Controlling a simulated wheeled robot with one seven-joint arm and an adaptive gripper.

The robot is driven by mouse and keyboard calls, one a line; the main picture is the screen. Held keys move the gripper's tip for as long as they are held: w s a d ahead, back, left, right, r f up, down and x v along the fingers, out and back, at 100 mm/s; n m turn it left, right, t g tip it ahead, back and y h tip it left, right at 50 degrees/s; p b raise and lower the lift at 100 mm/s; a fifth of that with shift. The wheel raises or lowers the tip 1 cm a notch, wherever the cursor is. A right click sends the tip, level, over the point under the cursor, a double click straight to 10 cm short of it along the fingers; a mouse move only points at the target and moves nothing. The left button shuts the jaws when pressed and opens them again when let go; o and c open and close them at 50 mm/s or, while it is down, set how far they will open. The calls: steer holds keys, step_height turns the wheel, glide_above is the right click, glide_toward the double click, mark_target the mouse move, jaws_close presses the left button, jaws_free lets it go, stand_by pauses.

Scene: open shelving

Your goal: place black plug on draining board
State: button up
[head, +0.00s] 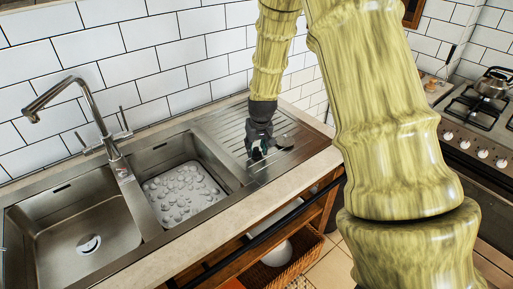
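My gripper (257,154) points down over the ribbed metal draining board (225,124) to the right of the sink basins. It is small and dark in this view, and I cannot tell whether its fingers are apart or shut, or whether they hold anything.
The left basin (60,215) has a round drain (88,244). The middle basin holds a pale, bubbly surface (185,193). A tap (95,115) stands behind them. A stove (470,130) with a kettle (492,83) is at right. My arm covers the centre right.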

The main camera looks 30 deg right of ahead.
steer(key=b+v, duration=0.1)
steer(key=v, duration=1.1)
